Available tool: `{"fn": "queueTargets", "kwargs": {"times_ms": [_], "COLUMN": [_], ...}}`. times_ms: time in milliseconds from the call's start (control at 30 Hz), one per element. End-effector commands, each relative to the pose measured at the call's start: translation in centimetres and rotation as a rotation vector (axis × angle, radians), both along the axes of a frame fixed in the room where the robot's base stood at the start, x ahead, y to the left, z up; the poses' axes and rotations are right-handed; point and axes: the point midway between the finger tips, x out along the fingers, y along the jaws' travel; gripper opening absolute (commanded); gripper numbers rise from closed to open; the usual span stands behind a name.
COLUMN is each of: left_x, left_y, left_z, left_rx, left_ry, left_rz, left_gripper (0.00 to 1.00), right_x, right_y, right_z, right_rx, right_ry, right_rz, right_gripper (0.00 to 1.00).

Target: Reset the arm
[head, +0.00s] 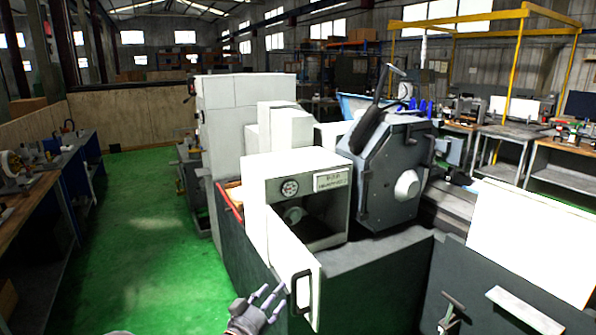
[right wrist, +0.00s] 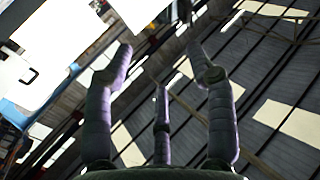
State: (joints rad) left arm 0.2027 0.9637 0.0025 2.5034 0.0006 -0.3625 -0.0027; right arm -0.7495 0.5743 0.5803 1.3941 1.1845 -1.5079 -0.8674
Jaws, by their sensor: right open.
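My right gripper (head: 264,303) is at the bottom of the head view, to the left of the open white door (head: 309,260) of the grinder's cabinet. Its three fingers are spread and empty in the right wrist view (right wrist: 162,75), with nothing between them. The door has a black handle (head: 302,291), and the gripper looks apart from it. A white panel with a dark handle (right wrist: 28,75) shows at the upper left of the right wrist view. My left gripper is not in view.
The grinder's open cabinet (head: 335,236) and grey wheel housing (head: 388,178) stand at the centre. A dark machine base (head: 375,290) is at the lower right. A workbench (head: 35,200) lines the left. The green floor (head: 140,230) between is clear.

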Motion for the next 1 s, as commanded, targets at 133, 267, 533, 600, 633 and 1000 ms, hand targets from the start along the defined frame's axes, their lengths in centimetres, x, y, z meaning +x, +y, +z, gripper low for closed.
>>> {"fn": "queueTargets", "kwargs": {"times_ms": [133, 267, 533, 600, 633, 1000], "left_x": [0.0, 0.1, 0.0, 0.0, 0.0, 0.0], "left_y": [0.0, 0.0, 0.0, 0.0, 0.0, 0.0], "left_z": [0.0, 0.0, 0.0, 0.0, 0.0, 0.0], "left_rx": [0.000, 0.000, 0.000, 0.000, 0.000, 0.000], "left_ry": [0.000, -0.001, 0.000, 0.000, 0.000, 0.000], "left_rz": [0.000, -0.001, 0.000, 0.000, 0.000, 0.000], "left_gripper": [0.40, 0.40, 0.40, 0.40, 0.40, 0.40], "right_x": [1.1, 2.1, 3.7, 3.9, 3.9, -4.5], "right_y": [-0.9, -1.7, -4.3, -5.2, -5.6, -12.7], "right_z": [-2.0, -4.0, -10.4, -12.8, -13.9, -33.0], "right_rx": [0.000, 0.002, 0.028, 0.042, 0.051, 0.296], "right_ry": [0.023, 0.049, 0.149, 0.194, 0.214, 0.691], "right_rz": [0.034, 0.073, 0.180, 0.213, 0.229, 0.428], "right_gripper": [0.56, 0.56, 0.56, 0.56, 0.56, 0.56]}}
